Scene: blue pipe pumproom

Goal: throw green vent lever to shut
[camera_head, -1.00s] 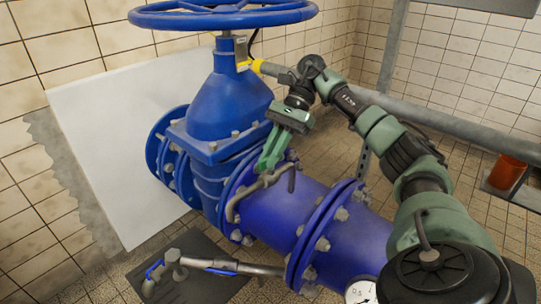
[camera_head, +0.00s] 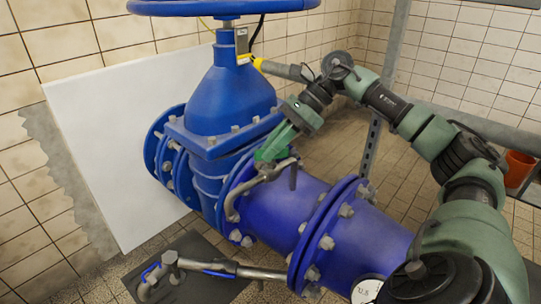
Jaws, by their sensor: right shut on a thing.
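The green vent lever (camera_head: 264,154) is at the small grey vent pipe (camera_head: 236,202) on top of the blue pipe, just right of the big valve body. My right gripper (camera_head: 270,149) comes down to it from the upper right, tilted, and is shut on it. The gripper's fingers are also green, so the lever is mostly hidden and its exact angle is hard to tell. My left gripper is not in view.
The blue valve (camera_head: 222,100) with its handwheel (camera_head: 225,6) stands close left of the gripper. Bolted flanges (camera_head: 325,235) and a gauge (camera_head: 367,290) lie along the pipe. A lower grey pipe (camera_head: 250,271) runs at the front. An orange pot (camera_head: 518,168) is far right.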

